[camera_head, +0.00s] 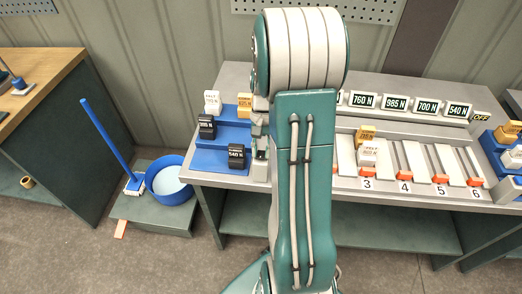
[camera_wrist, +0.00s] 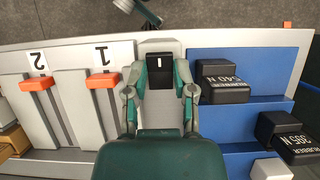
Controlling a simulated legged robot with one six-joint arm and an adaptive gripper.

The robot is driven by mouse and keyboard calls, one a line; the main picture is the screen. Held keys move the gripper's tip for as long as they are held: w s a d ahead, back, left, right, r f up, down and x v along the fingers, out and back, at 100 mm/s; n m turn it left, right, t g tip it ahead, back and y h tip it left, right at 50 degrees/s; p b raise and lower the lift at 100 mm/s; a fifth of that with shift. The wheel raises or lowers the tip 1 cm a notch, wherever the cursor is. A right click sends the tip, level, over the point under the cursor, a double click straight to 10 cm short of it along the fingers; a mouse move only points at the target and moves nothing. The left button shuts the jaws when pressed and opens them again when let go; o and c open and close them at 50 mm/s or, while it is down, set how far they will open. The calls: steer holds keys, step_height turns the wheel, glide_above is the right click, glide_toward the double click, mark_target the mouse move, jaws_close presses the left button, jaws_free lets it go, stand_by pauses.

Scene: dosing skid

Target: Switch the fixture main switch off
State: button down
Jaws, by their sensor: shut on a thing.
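The fixture main switch (camera_wrist: 161,66) shows in the wrist view as a dark rocker with a white mark, on a pale grey panel. My gripper (camera_wrist: 160,92) is over it, with one finger on each side and its jaws closed on it. In the head view my gripper (camera_head: 260,138) is at the left end of the bench, beside the blue stepped rack, and my arm hides much of the area. Which way the rocker is tilted I cannot tell.
The blue rack (camera_wrist: 255,55) holds dark blocks marked 540 N (camera_wrist: 222,82) and 395 N (camera_wrist: 285,137). Numbered lanes with orange stops (camera_wrist: 102,80) lie on the other side of the switch. A blue basin (camera_head: 171,180) stands left of the bench.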

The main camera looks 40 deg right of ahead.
steer(key=shift+c, duration=2.2)
jaws_free()
steer(key=shift+a, duration=0.1)
steer(key=v, duration=1.2)
steer(key=shift+w+f, duration=0.1)
steer(key=shift+f, duration=0.05)
